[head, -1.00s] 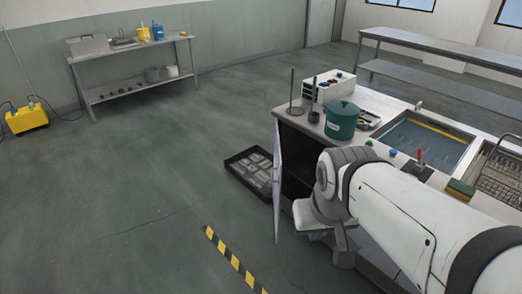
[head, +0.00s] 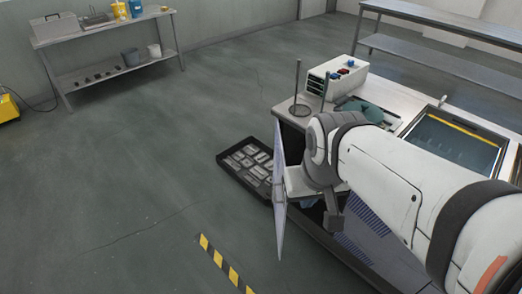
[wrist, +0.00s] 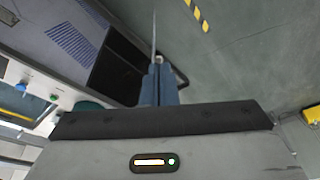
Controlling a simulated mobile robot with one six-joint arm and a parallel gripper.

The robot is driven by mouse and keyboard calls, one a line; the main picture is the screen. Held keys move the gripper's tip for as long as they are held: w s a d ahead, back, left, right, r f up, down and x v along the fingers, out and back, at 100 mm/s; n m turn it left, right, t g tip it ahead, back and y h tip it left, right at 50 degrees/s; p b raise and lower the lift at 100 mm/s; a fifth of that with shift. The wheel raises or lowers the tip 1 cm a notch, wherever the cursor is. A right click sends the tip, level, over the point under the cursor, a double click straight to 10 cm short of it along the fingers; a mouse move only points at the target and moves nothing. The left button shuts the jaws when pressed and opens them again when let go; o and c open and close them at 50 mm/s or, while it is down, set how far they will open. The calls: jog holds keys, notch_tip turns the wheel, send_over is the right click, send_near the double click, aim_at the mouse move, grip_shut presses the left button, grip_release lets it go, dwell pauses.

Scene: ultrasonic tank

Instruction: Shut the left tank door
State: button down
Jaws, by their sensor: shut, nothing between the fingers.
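The left tank door (head: 279,205) stands open and upright, seen as a narrow light panel jutting out from the left end of the bench. In the wrist view the door (wrist: 154,38) is nearly edge-on, a thin line just beyond my fingers. My gripper (wrist: 158,72) is shut and empty, its blue fingers together and pointing along the door edge. The dark cupboard opening (wrist: 116,72) lies left of the fingers in the wrist view.
A black tray of metal parts (head: 228,163) lies on the floor just behind the door. The bench (head: 290,117) carries a white boxed unit (head: 338,78) and a sunken tank (head: 455,145). Yellow-black tape (head: 222,264) marks the floor.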

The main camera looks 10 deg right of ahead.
jog(key=shift+s+d, duration=0.1)
jog(key=shift+d, duration=0.05)
jog(key=m+t+h+b, duration=0.15)
jog(key=h+b, duration=0.45)
jog(key=b, duration=1.6)
send_near(279, 202)
jog(key=a+r, duration=0.3)
jog(key=a, duration=0.2)
jog(key=shift+m+g, duration=0.25)
jog(key=shift+m, duration=0.3)
jog(key=d+f, duration=0.2)
jog(key=w+d+f, duration=0.1)
jog(key=d+f, duration=0.2)
jog(key=w+d+f, duration=0.1)
jog(key=d+f, duration=0.1)
jog(key=d, duration=0.1)
jog(key=shift+w+d+f, duration=0.1)
jog(key=shift+w+f, duration=0.15)
jog(key=shift+f, duration=0.1)
jog(key=shift+d, duration=0.55)
